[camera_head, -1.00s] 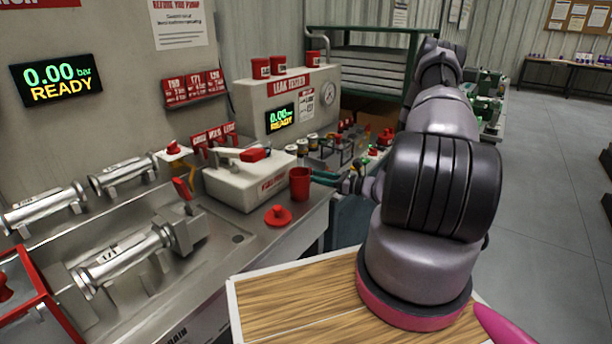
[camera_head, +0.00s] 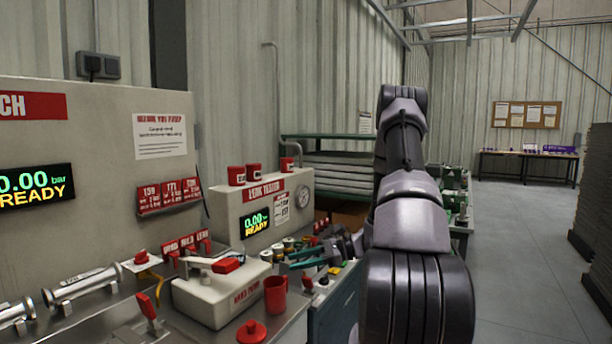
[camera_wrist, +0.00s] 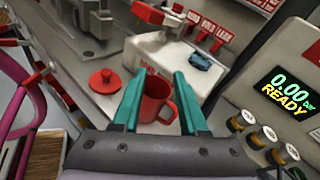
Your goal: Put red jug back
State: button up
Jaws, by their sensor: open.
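The red jug (camera_head: 275,296) stands upright on the steel bench, beside the right end of the white pump box (camera_head: 220,295). A red lid (camera_head: 251,332) lies on the bench in front of it. My gripper (camera_head: 302,258) is open, with teal fingers, above and to the right of the jug in the head view. In the wrist view the jug (camera_wrist: 155,100) shows between the fingers of the gripper (camera_wrist: 158,76), its handle toward the right finger. The fingers hold nothing and look apart from the jug. The fingers partly hide the jug's sides there.
The leak tester box (camera_head: 262,208) stands behind, with several red cups on top and several small fittings (camera_head: 290,243) in front. The pump's red-tipped lever (camera_head: 226,265) stands out near the jug. Clear floor (camera_head: 510,250) lies to the right.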

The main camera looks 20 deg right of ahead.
jog(key=s+a+r+n+g+h, duration=0.25)
jog(key=s+a+r+n, duration=0.2)
jog(key=r, duration=0.35)
jog(key=s+a+r+n+g+h, duration=0.25)
jog(key=s+r+n+h, duration=0.2)
jog(key=r, duration=0.35)
jog(key=s+r+n+t+h, duration=0.5)
jog(key=s+r+n+t, duration=0.1)
jog(key=s+r, duration=0.6)
notch_tip(320, 180, up, 2)
jog(key=shift+s+t, duration=0.2)
jog(key=shift+t, duration=0.3)
